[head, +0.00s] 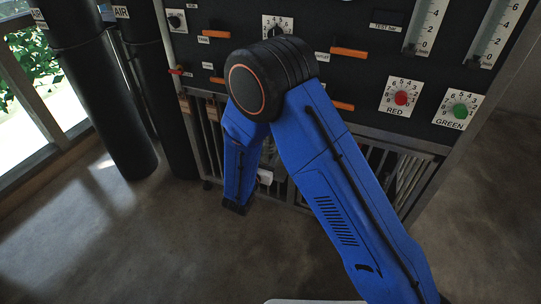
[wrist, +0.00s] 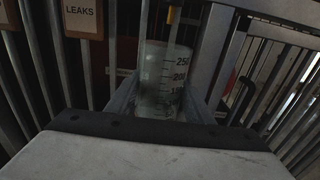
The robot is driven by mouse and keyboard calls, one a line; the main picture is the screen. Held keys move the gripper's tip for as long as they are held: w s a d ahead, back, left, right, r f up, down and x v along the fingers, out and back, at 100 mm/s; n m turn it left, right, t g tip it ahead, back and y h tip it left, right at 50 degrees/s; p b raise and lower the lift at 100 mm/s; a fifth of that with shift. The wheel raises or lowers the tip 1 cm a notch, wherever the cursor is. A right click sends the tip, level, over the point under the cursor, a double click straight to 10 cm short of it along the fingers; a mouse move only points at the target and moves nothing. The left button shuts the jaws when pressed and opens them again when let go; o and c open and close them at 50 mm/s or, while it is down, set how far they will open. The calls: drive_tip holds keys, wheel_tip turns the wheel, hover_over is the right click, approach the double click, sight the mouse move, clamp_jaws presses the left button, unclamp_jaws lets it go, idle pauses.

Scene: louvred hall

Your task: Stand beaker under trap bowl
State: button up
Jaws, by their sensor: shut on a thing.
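The beaker (wrist: 163,75) is a clear container with dark volume marks, upright or nearly so in the wrist view. My gripper (wrist: 162,98) is shut on it, with one finger on each side. Its lower part is hidden behind my gripper's body. A narrow yellowish piece (wrist: 174,15) hangs above and slightly right of the beaker's rim; I cannot tell whether it belongs to the trap bowl. I cannot make out the trap bowl for sure in either view.
Metal bars (wrist: 40,75) stand close on both sides of the beaker. A LEAKS sign (wrist: 82,17) hangs at upper left. Above the barred front is a dark panel (head: 365,75) with dials and orange handles. Black AIR cylinders (head: 100,95) stand at left. The floor (head: 110,250) in front is clear.

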sight(271, 155)
drive_tip(key=shift+x, duration=0.85)
drive_tip(key=shift+f, duration=1.75)
drive_tip(key=o, duration=1.1)
drive_tip(key=shift+f, duration=0.1)
drive_tip(key=v, duration=1.2)
